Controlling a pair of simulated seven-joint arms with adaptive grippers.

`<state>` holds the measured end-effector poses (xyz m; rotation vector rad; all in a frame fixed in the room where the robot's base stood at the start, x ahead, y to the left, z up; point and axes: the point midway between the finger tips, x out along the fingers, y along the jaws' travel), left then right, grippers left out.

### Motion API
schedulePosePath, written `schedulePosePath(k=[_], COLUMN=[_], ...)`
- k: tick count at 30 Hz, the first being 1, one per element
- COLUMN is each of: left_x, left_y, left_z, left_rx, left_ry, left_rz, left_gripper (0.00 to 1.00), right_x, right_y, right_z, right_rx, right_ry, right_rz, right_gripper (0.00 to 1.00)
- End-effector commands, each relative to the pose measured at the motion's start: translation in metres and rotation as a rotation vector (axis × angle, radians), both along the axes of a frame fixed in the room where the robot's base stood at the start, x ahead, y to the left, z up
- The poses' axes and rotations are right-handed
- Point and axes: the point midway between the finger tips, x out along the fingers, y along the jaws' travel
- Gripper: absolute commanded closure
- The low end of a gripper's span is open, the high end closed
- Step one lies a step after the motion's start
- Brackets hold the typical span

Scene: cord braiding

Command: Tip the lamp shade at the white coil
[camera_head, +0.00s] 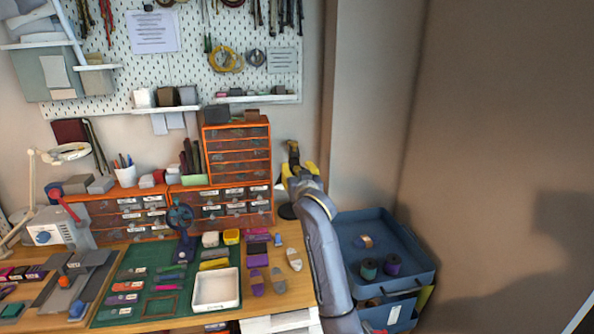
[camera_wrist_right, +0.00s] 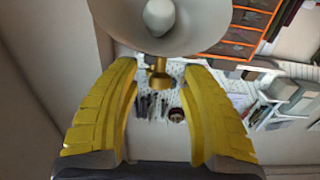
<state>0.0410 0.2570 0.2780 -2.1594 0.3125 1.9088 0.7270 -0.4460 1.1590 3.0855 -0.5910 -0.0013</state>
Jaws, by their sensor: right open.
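The pale lamp shade (camera_wrist_right: 112,22) fills the top of the right wrist view, its open mouth and bulb (camera_wrist_right: 158,14) facing the camera. A brass neck (camera_wrist_right: 158,72) shows below its rim, between the fingertips of my right gripper (camera_wrist_right: 163,68). The yellow fingers are open and spread on either side of the neck, with gaps showing. In the head view my right gripper (camera_head: 298,167) is at the back right of the bench, above a dark round base (camera_head: 287,211); the shade is not clear there. I cannot pick out the white coil with certainty. My left gripper is not in view.
Orange drawer units (camera_head: 237,153) stand left of my right gripper. A white tray (camera_head: 217,307) and a green mat (camera_head: 137,262) lie on the bench. A blue bin (camera_head: 412,246) with spools sits right of my arm. A pegboard (camera_head: 190,65) is behind.

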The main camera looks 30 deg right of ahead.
Motion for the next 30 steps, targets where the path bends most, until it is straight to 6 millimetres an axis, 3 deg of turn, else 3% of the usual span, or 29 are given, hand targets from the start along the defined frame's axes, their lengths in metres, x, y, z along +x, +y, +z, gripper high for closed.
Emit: schedulePosePath(k=[12, 24, 30], left_x=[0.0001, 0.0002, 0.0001], left_y=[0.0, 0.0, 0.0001], left_z=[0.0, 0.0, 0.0], left_rx=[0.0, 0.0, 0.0], left_ry=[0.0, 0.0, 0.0], left_rz=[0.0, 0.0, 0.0], left_gripper=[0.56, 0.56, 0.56], right_x=[0.003, 0.0029, 0.0029], right_y=[-0.0013, -0.0013, -0.0013], right_z=[0.0003, 0.0003, 0.0003], right_rx=[0.0, 0.0, 0.0], right_ry=[-0.001, -0.001, -0.001], right_rz=[0.0, 0.0, 0.0], right_gripper=[0.55, 1.0, 1.0])
